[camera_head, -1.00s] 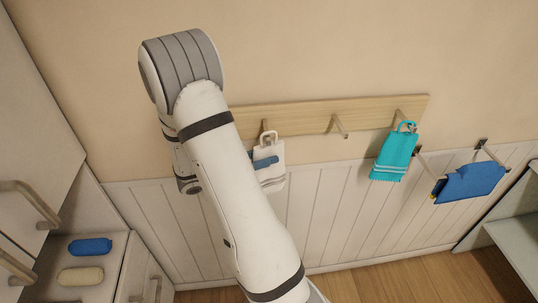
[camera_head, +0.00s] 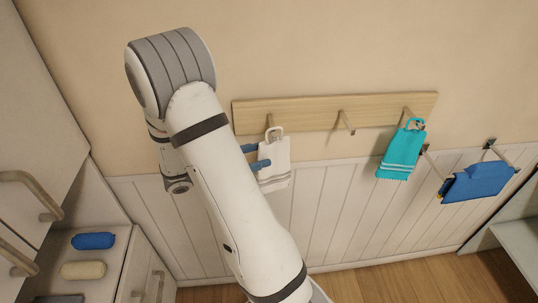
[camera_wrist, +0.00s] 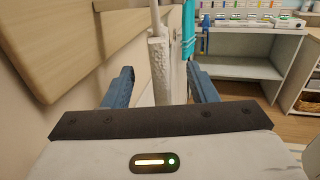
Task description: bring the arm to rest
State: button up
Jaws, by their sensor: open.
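My gripper (camera_head: 257,156) is at the left end of the hook rail in the head view, its two blue fingers apart. My white arm reaches up to it from the bottom. The white towel (camera_head: 274,168) hangs by its loop at the left hook, right beside the fingertips. In the wrist view the open fingers (camera_wrist: 160,84) stand on either side of the towel's pale edge (camera_wrist: 159,62), with gaps on both sides. Part of the gripper is hidden behind my arm in the head view.
The wooden rail (camera_head: 310,114) has a bare middle hook (camera_head: 346,122) and a teal towel (camera_head: 401,153) on the right hook. A blue towel (camera_head: 478,182) hangs on a bar farther right. Drawers (camera_head: 113,270) with rolled towels stand at left.

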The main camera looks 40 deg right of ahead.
jog(key=shift+b+v, duration=0.3)
jog(key=shift+v, duration=1.45)
jog(key=shift+w+a+f+m+y+b, duration=0.1)
jog(key=shift+a+f+m+y+b, duration=0.05)
jog(key=shift+f+m+y+b, duration=0.35)
jog(key=s+a+r+m+t+y, duration=0.3)
jog(key=s+a+m+t+y, duration=0.1)
jog(key=s+a+m+y, duration=0.2)
jog(key=s+a+r+m+t+y, duration=0.4)
jog(key=s+a+m+y, duration=0.2)
jog(key=y, duration=0.4)
jog(key=a+m, duration=0.1)
jog(key=a, duration=0.1)
jog(key=shift+s+a+m+t+b, duration=0.25)
jog(key=shift+a+m+t+b, duration=0.05)
jog(key=shift+t+b, duration=0.1)
jog(key=shift+a, duration=0.1)
dwell(0.7)
